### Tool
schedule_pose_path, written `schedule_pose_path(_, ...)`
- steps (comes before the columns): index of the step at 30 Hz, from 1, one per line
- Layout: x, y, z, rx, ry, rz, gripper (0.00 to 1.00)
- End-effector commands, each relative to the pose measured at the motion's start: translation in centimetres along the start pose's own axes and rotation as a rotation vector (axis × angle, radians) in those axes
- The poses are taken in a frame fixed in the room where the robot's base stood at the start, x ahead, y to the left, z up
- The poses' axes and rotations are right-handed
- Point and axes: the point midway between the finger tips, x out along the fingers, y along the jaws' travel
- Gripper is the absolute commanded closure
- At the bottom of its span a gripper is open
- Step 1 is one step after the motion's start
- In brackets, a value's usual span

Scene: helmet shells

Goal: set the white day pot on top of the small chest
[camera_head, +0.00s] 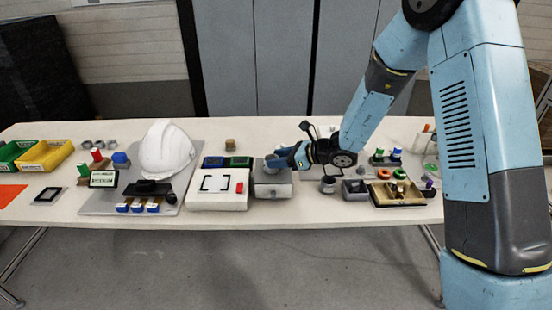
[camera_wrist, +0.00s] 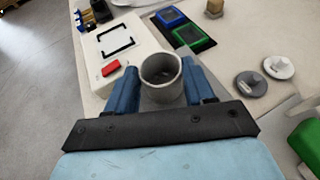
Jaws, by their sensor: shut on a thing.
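A light grey, open-topped pot (camera_wrist: 162,72), apparently the white day pot, stands upright between the blue fingers of my gripper (camera_wrist: 160,66), which is shut on it. In the head view my gripper (camera_head: 279,160) comes in from the right, and the pot (camera_head: 271,164) shows at its tip. The small chest, a grey box (camera_head: 272,189), is directly below the pot in the head view. I cannot tell whether the pot touches its top. In the wrist view the pot and gripper hide most of what lies beneath.
A white panel (camera_head: 218,202) with a red block stands just left of the chest. Blue and green trays (camera_head: 238,162) lie behind it. A white helmet (camera_head: 167,150) is further left. A grey cup (camera_head: 327,185) and an open box (camera_head: 355,190) stand to the right.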

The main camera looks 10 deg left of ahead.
Motion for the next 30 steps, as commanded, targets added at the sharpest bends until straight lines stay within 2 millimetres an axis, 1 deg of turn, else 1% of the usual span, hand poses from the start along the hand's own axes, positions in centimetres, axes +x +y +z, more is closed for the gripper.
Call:
schedule_pose_path(5,0.0,0.0,-0.1,0.001,0.0,0.0,0.76)
schedule_pose_path(6,0.0,0.0,-0.1,0.0,0.0,0.0,0.44)
schedule_pose_path(13,0.0,0.0,-0.1,0.0,0.0,0.0,0.22)
schedule_pose_path(14,0.0,0.0,-0.1,0.0,0.0,0.0,0.21)
schedule_pose_path(23,-0.2,0.0,0.0,0.0,0.001,0.0,0.21)
schedule_pose_path(26,-1.1,-0.1,0.0,0.0,0.0,-0.002,0.21)
schedule_pose_path(30,-3.4,-0.1,0.0,0.002,0.001,-0.004,0.21)
